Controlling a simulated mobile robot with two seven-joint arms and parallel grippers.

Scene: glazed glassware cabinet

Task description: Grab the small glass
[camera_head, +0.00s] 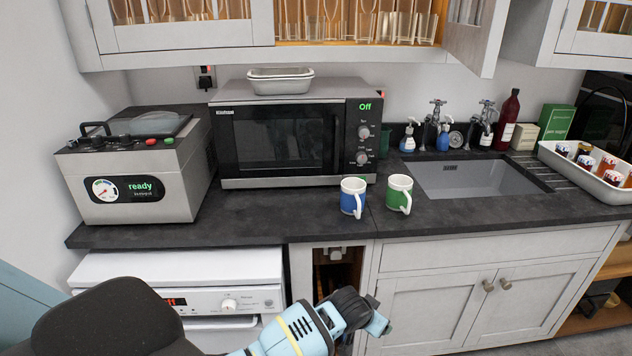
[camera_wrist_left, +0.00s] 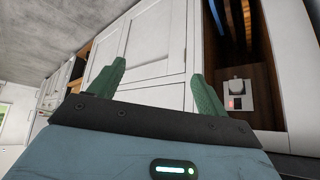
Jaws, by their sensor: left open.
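Several clear glasses (camera_head: 360,25) stand in rows inside the wall cabinet (camera_head: 350,57) at the top of the head view. Their upper parts are cut off by the picture edge, and I cannot tell which is the small glass. My left gripper (camera_head: 378,319) is low in front of the base cabinets, far below the glasses. In the left wrist view the left gripper (camera_wrist_left: 157,68) has its two green fingers apart with nothing between them, facing white cabinet doors (camera_wrist_left: 155,45). My right gripper is not in view.
A wall cabinet door (camera_head: 472,35) stands open.

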